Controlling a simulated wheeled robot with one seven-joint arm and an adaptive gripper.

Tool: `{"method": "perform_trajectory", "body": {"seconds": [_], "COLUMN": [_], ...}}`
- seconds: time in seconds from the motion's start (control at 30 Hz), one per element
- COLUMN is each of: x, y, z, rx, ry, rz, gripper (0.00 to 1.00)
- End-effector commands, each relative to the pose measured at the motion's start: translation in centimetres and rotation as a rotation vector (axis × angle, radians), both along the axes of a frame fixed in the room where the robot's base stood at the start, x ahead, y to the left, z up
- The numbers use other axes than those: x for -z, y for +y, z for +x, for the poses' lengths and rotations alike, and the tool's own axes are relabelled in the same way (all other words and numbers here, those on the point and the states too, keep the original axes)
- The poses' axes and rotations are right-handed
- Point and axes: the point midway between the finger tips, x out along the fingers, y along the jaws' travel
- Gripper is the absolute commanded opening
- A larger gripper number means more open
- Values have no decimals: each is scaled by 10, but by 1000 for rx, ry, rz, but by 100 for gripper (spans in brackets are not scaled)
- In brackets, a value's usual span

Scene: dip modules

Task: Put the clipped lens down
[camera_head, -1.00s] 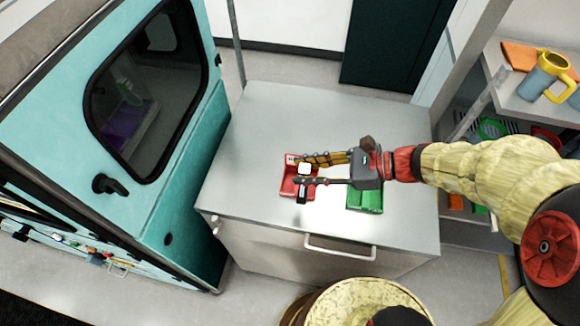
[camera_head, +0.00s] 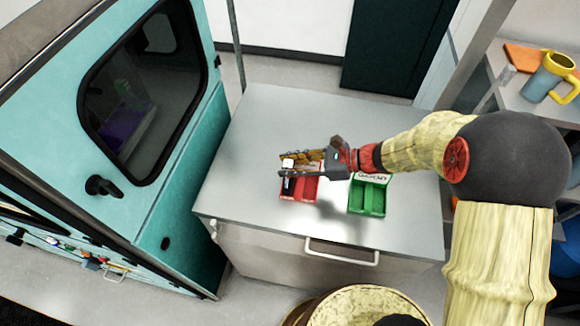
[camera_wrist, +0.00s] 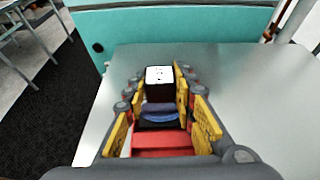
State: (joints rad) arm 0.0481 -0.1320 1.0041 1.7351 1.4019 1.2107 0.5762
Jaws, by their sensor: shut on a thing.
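My gripper (camera_head: 288,168) is shut on the clipped lens, a small block with a white top and dark sides (camera_wrist: 160,88). In the wrist view a dark blue rounded part, perhaps the lens (camera_wrist: 159,114), shows between the fingers below the block. In the head view the white top (camera_head: 288,163) shows at the fingertips. The gripper is above the left part of the red tray (camera_head: 305,190), which also shows under the fingers in the wrist view (camera_wrist: 160,140). I cannot tell the gap between the block and the tray or table. The fingers hide part of the tray.
A green divided tray (camera_head: 368,197) with a white label stands right of the red one on the grey worktop (camera_head: 265,115). The back and left of the worktop are clear. A teal cabinet (camera_head: 185,185) stands at the left, and shelves with a mug (camera_head: 548,78) at the right.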

Motion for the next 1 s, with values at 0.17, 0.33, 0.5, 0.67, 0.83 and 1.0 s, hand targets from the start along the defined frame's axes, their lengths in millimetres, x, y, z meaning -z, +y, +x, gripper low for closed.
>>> {"method": "perform_trajectory", "body": {"seconds": [0.17, 0.33, 0.5, 0.67, 0.83, 1.0], "x": [3, 5, 5, 5, 5, 4], "y": [0, 0, 0, 0, 0, 0], "z": [1, 0, 0, 0, 0, 0], "rx": [0, 0, 0, 0, 0, 0], "ry": [-2, -2, -2, -2, -2, -2], "rz": [0, 0, 0, 0, 0, 0], "gripper": [0, 0, 33, 42, 44, 44]}}
